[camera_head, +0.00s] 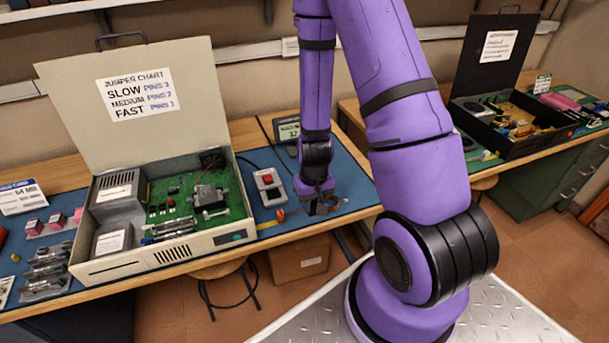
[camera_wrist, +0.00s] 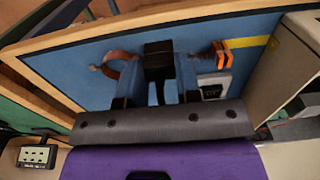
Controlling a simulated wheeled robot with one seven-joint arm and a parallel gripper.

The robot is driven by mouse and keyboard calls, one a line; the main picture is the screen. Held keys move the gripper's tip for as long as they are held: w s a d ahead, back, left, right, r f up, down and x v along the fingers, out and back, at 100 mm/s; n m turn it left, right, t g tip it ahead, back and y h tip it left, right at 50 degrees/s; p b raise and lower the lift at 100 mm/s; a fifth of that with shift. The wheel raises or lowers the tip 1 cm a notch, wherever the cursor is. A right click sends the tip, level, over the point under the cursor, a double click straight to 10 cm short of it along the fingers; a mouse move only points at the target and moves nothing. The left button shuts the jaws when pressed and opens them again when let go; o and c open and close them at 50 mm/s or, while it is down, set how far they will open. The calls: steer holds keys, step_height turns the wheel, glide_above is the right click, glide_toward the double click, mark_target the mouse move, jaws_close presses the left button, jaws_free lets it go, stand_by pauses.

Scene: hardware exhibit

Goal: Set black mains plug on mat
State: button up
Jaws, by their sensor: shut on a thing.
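The black mains plug (camera_wrist: 159,60) is between my gripper's two fingers in the wrist view. My gripper (camera_wrist: 157,72) is shut on it. In the head view my gripper (camera_head: 321,207) points down over the front right part of the blue mat (camera_head: 347,180), close to its front edge. The plug cannot be made out clearly there. The mat (camera_wrist: 75,65) fills the ground behind the plug in the wrist view. I cannot tell whether the plug touches the mat.
A switch box (camera_head: 268,187) with a red button and an orange item (camera_head: 281,215) lie left of my gripper. A copper-coloured loop (camera_wrist: 122,66) is beside the plug. An open beige case (camera_head: 165,250) stands left; a small display (camera_head: 288,131) is behind.

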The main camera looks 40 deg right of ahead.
steer(key=w+d, duration=0.2)
steer(key=w, duration=0.2)
steer(key=w+d+f, duration=0.1)
steer(key=w+d, duration=0.1)
steer(key=w, duration=0.3)
steer(key=w+d, duration=0.2)
steer(key=w, duration=0.3)
steer(key=shift+w+d+f, duration=0.25)
steer(key=shift+d, duration=0.05)
steer(key=shift+f, duration=1.75)
steer(key=shift+f, duration=0.1)
steer(key=o, duration=0.7)
steer(key=shift+o, duration=0.2)
